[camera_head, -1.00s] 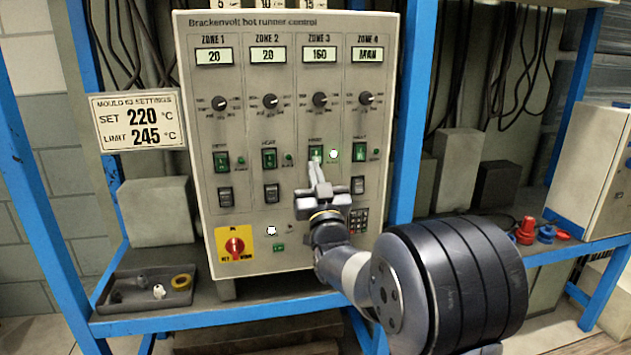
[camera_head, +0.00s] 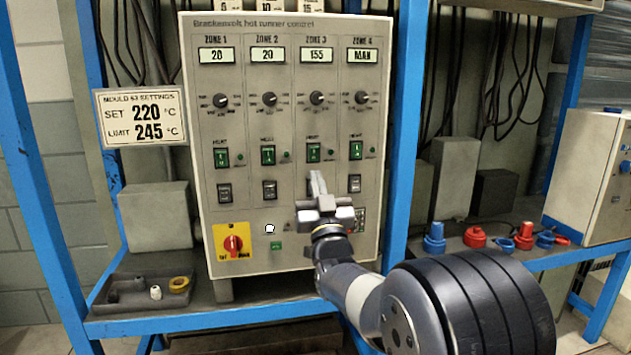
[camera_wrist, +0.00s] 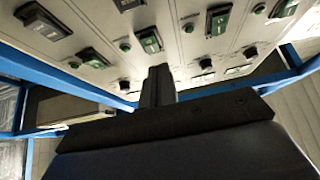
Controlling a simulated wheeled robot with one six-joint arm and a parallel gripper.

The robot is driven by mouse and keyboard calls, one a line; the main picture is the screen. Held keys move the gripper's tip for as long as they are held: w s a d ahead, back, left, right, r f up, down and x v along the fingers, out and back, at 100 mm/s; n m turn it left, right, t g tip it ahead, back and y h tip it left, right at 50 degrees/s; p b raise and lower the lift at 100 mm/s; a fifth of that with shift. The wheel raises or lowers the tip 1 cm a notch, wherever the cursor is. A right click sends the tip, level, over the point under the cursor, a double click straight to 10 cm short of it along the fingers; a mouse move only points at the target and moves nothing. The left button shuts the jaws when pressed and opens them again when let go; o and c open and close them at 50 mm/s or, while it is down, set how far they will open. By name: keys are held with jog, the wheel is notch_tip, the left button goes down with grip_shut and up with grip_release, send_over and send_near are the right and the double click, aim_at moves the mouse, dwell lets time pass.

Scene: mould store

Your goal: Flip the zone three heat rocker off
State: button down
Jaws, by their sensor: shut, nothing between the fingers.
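The zone three heat rocker (camera_head: 313,153) is a green rocker in the third column of the grey control panel (camera_head: 230,190). Its lamp (camera_head: 328,154) looks dark green and unlit, and the zone three display (camera_head: 317,56) reads 155. The rocker's tilt is too small to tell. My gripper (camera_head: 316,177) is shut and empty, with its tips just below the rocker in the picture; contact is not visible. In the wrist view, which looks inverted, a green rocker (camera_wrist: 149,40) shows just beyond the fingertips (camera_wrist: 158,74). My fingers hide the black switch below zone three.
Other green heat rockers flank it: zone two (camera_head: 267,155) and zone four (camera_head: 356,150). A red rotary switch (camera_head: 233,244) sits at lower left of the panel. A grey tray (camera_head: 135,300) stands left; red and blue connectors (camera_head: 475,237) and a box (camera_head: 590,175) stand right.

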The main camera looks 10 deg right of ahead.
jog(key=w+f+v, duration=0.1)
jog(key=v, duration=0.7)
jog(key=shift+f, duration=0.15)
